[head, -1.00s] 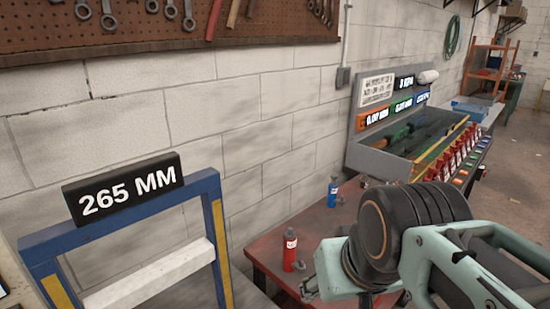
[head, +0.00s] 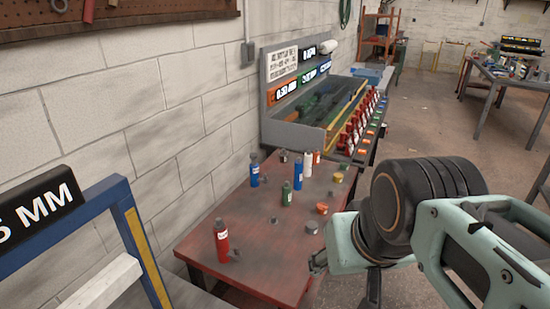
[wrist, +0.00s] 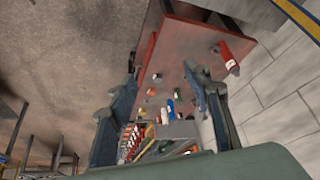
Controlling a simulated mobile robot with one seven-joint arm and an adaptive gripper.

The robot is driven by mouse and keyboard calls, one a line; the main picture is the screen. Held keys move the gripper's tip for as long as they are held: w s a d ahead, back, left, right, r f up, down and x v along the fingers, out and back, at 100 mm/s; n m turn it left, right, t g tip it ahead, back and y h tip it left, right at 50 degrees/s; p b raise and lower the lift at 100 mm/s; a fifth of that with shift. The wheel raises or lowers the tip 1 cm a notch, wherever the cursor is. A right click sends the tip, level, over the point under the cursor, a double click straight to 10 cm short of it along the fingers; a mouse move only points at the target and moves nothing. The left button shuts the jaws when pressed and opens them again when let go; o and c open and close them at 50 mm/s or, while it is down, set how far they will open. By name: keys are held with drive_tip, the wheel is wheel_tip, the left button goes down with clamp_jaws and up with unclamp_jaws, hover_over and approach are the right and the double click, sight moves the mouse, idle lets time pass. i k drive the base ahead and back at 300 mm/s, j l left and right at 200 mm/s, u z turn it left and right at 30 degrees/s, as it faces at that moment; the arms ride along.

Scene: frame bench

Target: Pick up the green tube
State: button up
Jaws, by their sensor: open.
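The green tube (head: 287,194), a small upright bottle with a pale label and a dark cap, stands near the middle of the red table (head: 272,262).
A red tube (head: 221,241) stands at the front left. Blue tubes (head: 255,171) (head: 298,172) and a white tube (head: 308,165) stand farther back. Small caps and an orange piece (head: 321,208) lie about. A workbench (head: 297,133) adjoins the far end; a blue frame (head: 140,235) is at left.

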sight(286, 188)
drive_tip(key=u, duration=1.95)
drive_tip(key=z, duration=1.95)
drive_tip(key=i+l+u, duration=0.15)
drive_tip(key=i+l, duration=0.85)
drive_tip(key=l, duration=0.1)
